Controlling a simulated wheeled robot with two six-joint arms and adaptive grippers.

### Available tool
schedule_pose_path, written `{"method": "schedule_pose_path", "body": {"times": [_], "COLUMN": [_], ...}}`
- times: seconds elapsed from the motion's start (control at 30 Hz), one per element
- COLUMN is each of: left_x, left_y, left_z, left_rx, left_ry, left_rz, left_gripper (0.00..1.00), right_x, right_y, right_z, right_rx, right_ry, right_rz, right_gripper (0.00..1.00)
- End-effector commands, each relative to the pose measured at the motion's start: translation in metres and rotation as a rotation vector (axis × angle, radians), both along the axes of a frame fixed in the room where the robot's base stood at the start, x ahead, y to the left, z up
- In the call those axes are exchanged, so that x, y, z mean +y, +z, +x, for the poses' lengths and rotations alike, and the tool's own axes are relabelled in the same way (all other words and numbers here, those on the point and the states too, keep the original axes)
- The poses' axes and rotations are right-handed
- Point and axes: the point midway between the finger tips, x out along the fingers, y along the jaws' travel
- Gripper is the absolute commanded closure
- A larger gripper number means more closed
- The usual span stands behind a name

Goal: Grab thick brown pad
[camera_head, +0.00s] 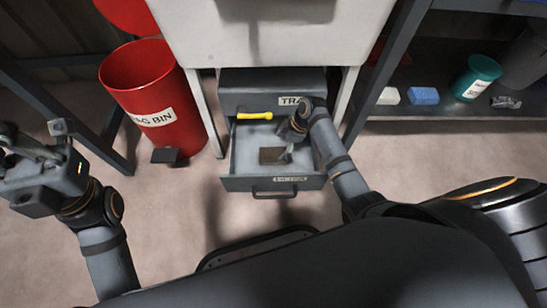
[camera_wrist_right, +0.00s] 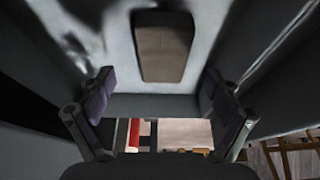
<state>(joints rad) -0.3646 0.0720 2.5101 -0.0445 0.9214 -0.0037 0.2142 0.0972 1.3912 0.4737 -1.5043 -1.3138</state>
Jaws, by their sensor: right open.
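The thick brown pad (camera_head: 272,156) lies flat on the floor of the open drawer (camera_head: 242,160), towards its front. In the right wrist view the pad (camera_wrist_right: 165,46) is a plain brown block beyond the fingertips, roughly centred between them. My right gripper (camera_head: 287,154) reaches down into the drawer beside the pad. In the wrist view its two fingers (camera_wrist_right: 158,97) are wide apart with nothing between them. My left gripper (camera_head: 33,146) is at the far left, outside the drawer and away from the pad; its jaw opening is unclear.
The drawer's walls and front panel (camera_head: 272,184) stand close around my right gripper. A red bin (camera_head: 155,90) stands left of the drawer unit. A shelf at right holds a blue block (camera_head: 423,96) and a teal container (camera_head: 473,80).

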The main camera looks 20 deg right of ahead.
Motion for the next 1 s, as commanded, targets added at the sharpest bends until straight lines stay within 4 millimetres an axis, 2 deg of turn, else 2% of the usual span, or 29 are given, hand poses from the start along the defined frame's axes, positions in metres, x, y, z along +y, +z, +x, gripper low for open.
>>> {"method": "schedule_pose_path", "body": {"times": [0.3, 0.57, 1.0], "left_x": [-0.003, -0.003, -0.002], "left_y": [-0.041, -0.041, -0.04], "left_z": [0.002, 0.003, 0.002], "left_rx": [0.005, 0.011, 0.006], "left_ry": [0.018, 0.023, 0.023], "left_rz": [0.013, 0.012, 0.008], "left_gripper": [1.0, 1.0, 1.0], "right_x": [0.021, 0.023, 0.023], "right_y": [-0.044, -0.045, -0.045], "right_z": [0.001, 0.002, 0.002], "right_rx": [0.0, -0.001, 0.0], "right_ry": [0.0, 0.001, 0.0], "right_rz": [0.003, 0.0, 0.0], "right_gripper": [0.09, 0.09, 0.68]}}
